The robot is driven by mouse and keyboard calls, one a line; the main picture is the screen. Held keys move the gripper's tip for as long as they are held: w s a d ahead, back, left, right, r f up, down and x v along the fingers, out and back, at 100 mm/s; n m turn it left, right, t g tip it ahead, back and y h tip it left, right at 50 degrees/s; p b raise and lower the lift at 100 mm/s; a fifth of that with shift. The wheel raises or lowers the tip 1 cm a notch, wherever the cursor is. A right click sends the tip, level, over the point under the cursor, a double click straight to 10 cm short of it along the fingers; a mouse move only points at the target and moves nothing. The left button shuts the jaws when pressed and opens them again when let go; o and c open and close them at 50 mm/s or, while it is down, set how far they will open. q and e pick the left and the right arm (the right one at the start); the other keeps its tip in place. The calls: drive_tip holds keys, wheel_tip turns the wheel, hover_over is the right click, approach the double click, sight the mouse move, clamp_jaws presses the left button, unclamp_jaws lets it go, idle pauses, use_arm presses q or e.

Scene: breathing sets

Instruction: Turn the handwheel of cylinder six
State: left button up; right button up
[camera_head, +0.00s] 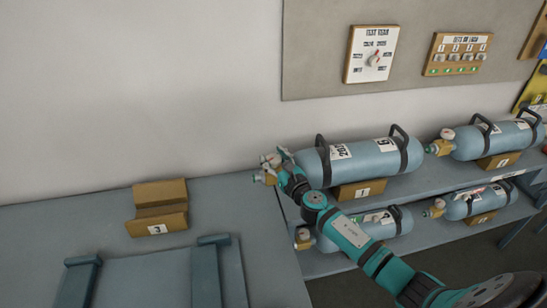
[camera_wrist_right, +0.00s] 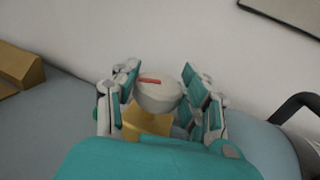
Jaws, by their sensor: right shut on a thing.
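A grey-blue cylinder (camera_head: 362,162) with two black hoops lies on the upper shelf, in the cradle marked 1 (camera_head: 360,190). In the right wrist view, the fingers (camera_wrist_right: 161,88) are shut on the pale round handwheel (camera_wrist_right: 157,98), one on each side. The handwheel has a red mark on top and sits on a brass valve body (camera_wrist_right: 146,124). My left gripper is out of view.
Another cylinder (camera_head: 493,142) lies to the right on the upper shelf. Two more (camera_head: 382,228) (camera_head: 480,202) lie below. An empty cradle marked 3 (camera_head: 160,212) stands on the left bench.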

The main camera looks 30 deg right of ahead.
drive_tip(key=shift+r+m+h+p, duration=0.15)
drive_tip(key=shift+m+h+p, duration=0.25)
drive_tip(key=shift+m+h, duration=0.5)
drive_tip(key=m+h, duration=0.1)
drive_tip(key=h, duration=0.1)
drive_tip(key=shift+a+h, duration=0.1)
drive_tip(key=shift+h, duration=0.2)
drive_tip(key=shift+m+g+h, duration=1.2)
drive_tip(key=shift+m+h, duration=0.5)
drive_tip(key=shift+h, duration=0.8)
drive_tip(key=o, duration=1.2)
drive_tip(key=v, duration=1.2)
